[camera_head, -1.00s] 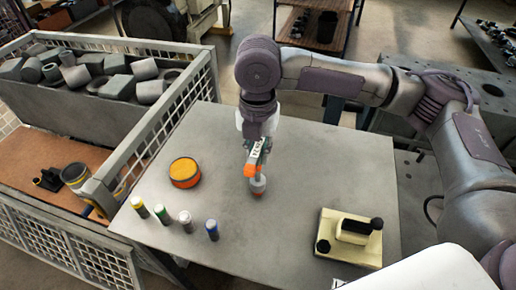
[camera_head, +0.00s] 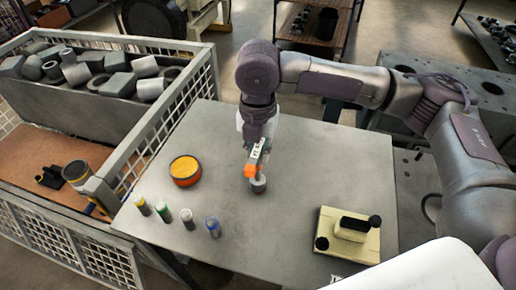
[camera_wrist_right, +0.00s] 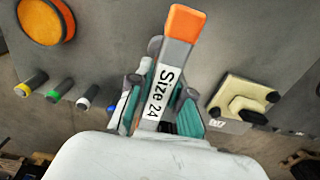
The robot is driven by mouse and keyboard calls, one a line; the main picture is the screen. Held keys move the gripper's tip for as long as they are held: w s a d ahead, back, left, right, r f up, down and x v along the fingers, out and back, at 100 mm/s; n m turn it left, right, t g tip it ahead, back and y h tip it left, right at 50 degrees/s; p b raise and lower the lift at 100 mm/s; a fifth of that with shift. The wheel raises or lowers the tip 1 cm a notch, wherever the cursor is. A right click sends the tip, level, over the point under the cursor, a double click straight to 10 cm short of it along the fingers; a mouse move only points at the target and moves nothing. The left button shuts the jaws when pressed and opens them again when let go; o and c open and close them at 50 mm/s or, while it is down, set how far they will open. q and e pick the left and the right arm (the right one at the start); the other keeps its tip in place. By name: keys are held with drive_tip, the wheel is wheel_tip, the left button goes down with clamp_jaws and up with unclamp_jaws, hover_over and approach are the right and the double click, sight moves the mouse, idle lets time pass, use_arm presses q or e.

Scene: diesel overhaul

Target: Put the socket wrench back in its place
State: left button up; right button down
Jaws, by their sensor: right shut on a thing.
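The socket wrench (camera_head: 257,155) has an orange end and a white label. In the right wrist view the label on the wrench (camera_wrist_right: 163,85) reads "Size 24". My right gripper (camera_wrist_right: 160,108) is shut on it, with one finger on each side of the grey body. In the head view my right gripper (camera_head: 256,138) points down over the middle of the table, with the wrench below it. A grey round piece (camera_head: 258,184) shows just below the orange end; whether it touches the table I cannot tell. My left gripper is not in view.
The grey table (camera_head: 300,225) holds an orange-topped round tin (camera_head: 185,170), several small capped cylinders (camera_head: 187,218) at front left, and a cream block with black knobs (camera_head: 347,236) at front right. A mesh-sided crate (camera_head: 165,130) borders the left. The table's right rear is clear.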

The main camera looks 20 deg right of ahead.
drive_tip(key=shift+f, duration=0.9)
drive_tip(key=shift+c, duration=2.2)
unclamp_jaws()
wheel_tip(320, 180, up, 9)
drive_tip(key=p, duration=1.1)
drive_tip(key=shift+r, duration=0.1)
